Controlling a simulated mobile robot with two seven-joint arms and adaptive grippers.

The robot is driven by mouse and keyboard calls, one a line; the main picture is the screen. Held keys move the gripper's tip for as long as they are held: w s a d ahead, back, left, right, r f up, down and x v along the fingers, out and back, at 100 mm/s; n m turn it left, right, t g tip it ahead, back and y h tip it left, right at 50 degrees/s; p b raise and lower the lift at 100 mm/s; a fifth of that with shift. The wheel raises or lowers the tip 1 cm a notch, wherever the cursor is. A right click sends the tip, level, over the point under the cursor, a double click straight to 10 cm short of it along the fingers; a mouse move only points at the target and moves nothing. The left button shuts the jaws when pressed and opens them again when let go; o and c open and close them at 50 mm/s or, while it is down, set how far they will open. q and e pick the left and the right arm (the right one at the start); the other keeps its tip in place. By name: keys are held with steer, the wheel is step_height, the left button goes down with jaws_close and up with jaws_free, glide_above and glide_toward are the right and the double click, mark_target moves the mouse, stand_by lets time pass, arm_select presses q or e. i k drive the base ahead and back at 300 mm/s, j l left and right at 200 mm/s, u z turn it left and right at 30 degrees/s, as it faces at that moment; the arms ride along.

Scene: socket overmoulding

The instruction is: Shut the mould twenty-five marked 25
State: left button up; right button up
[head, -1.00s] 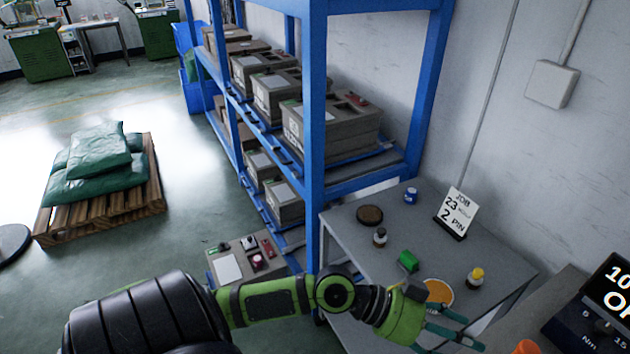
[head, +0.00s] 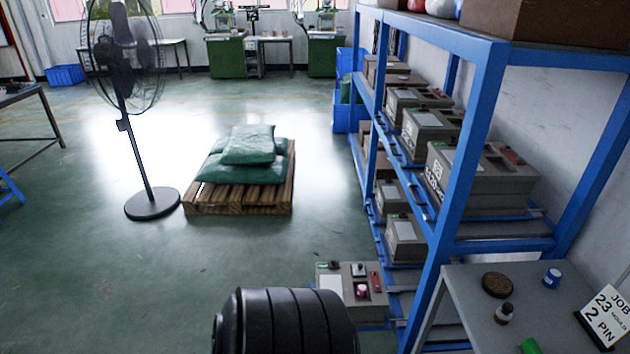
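Several grey-brown mould boxes stand on the blue shelf rack, one of them a large box (head: 482,180) at the near end of the upper tier and another a box (head: 405,238) on the tier below. One more box (head: 335,284) sits low near the floor, with pale, red and pink parts on its top. I cannot read the number 25 on any of them, so I cannot tell which is mould twenty-five. Neither of my grippers is in view.
A pallet (head: 240,200) with green sacks and a standing fan (head: 152,203) are on the left. Open floor lies between pallet and rack.

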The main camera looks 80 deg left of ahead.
mark_target(368, 313)
steer(key=k+j, duration=0.3)
steer(key=k+u, duration=0.1)
steer(key=u, duration=0.3)
steer(key=k+j+u, duration=0.1)
steer(key=u, duration=0.3)
steer(key=j+u, duration=0.2)
steer(key=u, duration=1.1)
